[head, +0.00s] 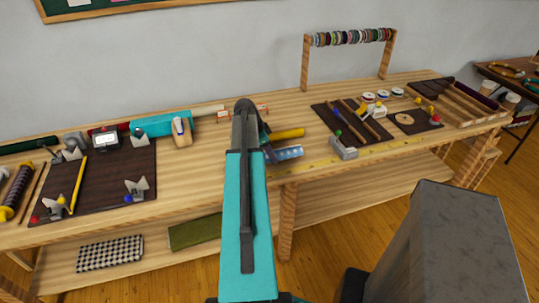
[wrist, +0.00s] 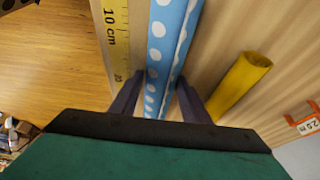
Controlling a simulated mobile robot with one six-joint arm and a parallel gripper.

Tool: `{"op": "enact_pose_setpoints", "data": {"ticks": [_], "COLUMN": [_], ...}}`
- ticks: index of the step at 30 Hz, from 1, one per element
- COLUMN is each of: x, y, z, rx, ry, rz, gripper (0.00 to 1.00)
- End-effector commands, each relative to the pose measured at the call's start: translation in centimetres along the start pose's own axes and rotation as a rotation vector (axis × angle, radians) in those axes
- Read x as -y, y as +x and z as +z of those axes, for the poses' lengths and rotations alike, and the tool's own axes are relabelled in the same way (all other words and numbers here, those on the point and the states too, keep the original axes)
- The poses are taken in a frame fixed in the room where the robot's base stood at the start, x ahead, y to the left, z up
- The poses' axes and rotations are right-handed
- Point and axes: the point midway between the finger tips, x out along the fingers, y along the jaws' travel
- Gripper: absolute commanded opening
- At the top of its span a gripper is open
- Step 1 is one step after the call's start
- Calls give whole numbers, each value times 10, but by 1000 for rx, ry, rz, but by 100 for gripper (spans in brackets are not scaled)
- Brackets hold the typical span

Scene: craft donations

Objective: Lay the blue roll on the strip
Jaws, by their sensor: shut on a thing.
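The blue roll (wrist: 172,45) has white dots and lies between the fingers of my gripper (wrist: 157,92), which is shut on it. In the head view the roll (head: 289,153) shows just right of my gripper (head: 270,152), partly hidden by my arm. The strip (wrist: 119,40) is a yellow measuring band with cm marks, just left of the roll and running nearly parallel to it in the wrist view. In the head view the strip (head: 318,166) runs along the bench's front edge. I cannot tell whether the roll touches the bench.
A yellow roll (wrist: 241,86) lies right of my gripper in the wrist view, and behind it in the head view (head: 288,134). A grey block-like tool (head: 344,148) stands by the strip to the right. A dark mat (head: 105,175) with tools is at left.

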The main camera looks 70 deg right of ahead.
Motion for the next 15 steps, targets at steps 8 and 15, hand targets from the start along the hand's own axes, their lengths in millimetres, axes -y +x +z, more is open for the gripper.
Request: {"op": "enact_pose_setpoints", "data": {"ticks": [8,15], "x": [0,0], "y": [0,0], "z": [0,0], "rx": [0,0], "ry": [0,0], "rz": [0,0], "gripper": [16,56]}}
